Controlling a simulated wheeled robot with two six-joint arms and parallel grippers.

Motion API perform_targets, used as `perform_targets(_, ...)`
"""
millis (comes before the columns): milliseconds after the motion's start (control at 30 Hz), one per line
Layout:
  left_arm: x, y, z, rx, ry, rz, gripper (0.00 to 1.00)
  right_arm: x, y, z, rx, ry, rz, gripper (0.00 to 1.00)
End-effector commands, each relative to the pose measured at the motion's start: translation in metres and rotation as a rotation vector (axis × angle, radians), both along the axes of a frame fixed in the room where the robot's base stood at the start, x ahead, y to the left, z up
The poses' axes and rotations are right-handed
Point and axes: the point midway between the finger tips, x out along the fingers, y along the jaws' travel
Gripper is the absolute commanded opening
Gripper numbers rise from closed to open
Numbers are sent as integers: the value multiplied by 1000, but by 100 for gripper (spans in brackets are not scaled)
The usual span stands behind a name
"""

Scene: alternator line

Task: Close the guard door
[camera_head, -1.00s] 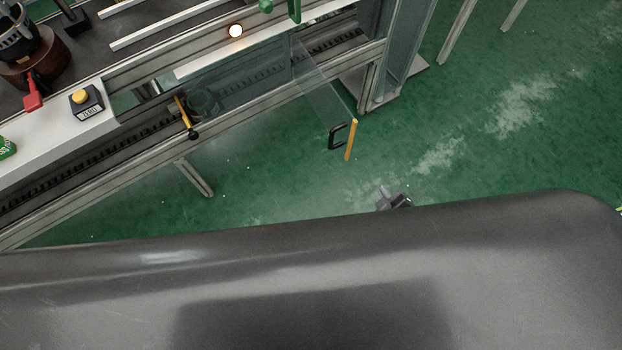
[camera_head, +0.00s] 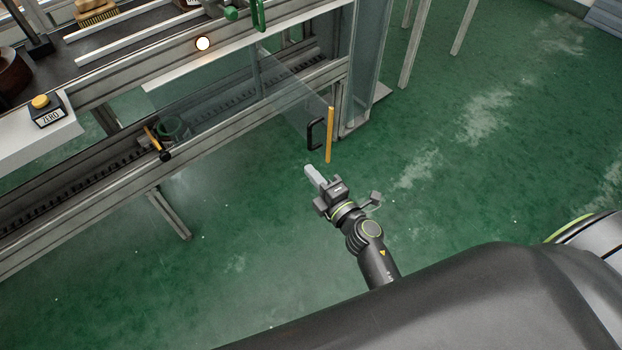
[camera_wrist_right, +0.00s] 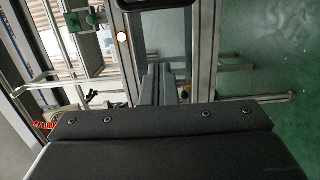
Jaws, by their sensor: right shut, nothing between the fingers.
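The guard door (camera_head: 290,100) is a clear panel standing open, swung out from the line's frame toward me. Its free edge has a yellow strip (camera_head: 330,135) and a black handle (camera_head: 315,133). My right gripper (camera_head: 313,174) is shut and empty, a little below the handle in the head view and apart from it. In the right wrist view my fingers (camera_wrist_right: 158,85) show closed together, pointing at the frame. The left gripper is not in view.
The conveyor (camera_head: 90,160) runs along the left, with a small yellow-handled lever (camera_head: 158,143) at its front. A box with a yellow button (camera_head: 45,110) sits on a white ledge.

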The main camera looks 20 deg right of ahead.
Motion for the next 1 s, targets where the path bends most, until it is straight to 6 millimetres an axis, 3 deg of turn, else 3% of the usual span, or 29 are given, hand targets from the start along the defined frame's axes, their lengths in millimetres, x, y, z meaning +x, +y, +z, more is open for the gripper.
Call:
perform_targets(333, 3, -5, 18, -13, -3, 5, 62, 67, 16, -1, 0, -2, 0, 0)
perform_targets(600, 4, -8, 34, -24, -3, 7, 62, 79, -16, -2, -1, 1, -2, 0)
perform_targets(1000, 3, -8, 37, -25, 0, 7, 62, 81, -21, -1, 3, 2, -2, 0)
